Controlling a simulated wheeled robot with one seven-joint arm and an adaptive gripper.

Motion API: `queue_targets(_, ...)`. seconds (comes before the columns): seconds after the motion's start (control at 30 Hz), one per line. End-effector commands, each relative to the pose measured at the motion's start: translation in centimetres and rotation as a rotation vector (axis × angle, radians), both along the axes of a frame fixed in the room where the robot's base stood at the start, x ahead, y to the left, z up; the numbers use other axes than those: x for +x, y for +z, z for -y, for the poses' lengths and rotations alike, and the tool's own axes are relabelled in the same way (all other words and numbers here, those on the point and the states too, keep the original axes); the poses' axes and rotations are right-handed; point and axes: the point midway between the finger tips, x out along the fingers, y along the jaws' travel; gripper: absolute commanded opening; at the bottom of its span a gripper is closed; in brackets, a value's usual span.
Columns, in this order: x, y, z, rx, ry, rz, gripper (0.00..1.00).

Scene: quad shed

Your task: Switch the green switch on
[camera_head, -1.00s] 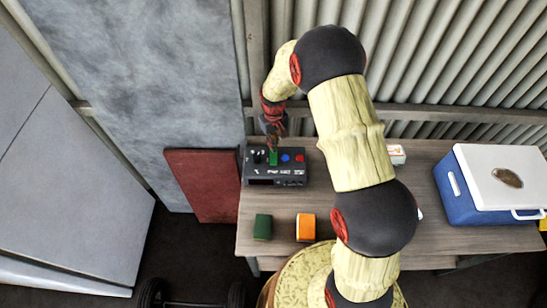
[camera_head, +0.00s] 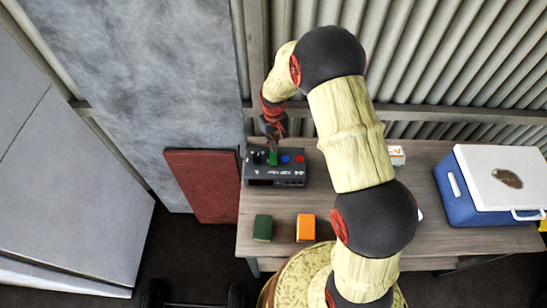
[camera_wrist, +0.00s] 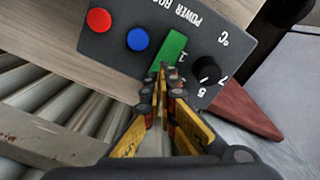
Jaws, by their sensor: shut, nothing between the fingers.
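The dark power box (camera_head: 262,181) stands at the back left of the wooden table. Its green switch (camera_head: 273,158) sits on the top face, left of the blue button (camera_head: 285,158) and red button (camera_head: 300,159). In the wrist view the green switch (camera_wrist: 172,47) lies between the blue button (camera_wrist: 138,39) and a black knob (camera_wrist: 206,69). My gripper (camera_wrist: 161,76) is shut and empty, its fingertips at the near end of the green switch and covering part of it. I cannot tell whether they touch. In the head view my gripper (camera_head: 272,140) is just behind the switch.
A green block (camera_head: 263,228) and an orange block (camera_head: 306,228) lie at the table's front left. A blue cooler with a white lid (camera_head: 498,185) stands at the right. A corrugated wall (camera_head: 460,60) rises behind the table (camera_head: 280,205). A dark red panel (camera_head: 203,185) leans at the left.

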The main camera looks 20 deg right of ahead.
Motion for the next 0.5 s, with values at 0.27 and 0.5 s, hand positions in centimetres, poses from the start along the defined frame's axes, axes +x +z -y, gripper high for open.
queue_targets(0.27,0.0,-0.13,0.0,0.0,0.0,0.0,0.0)
queue_targets(0.5,-0.01,-0.47,0.0,0.0,0.0,0.0,0.0)
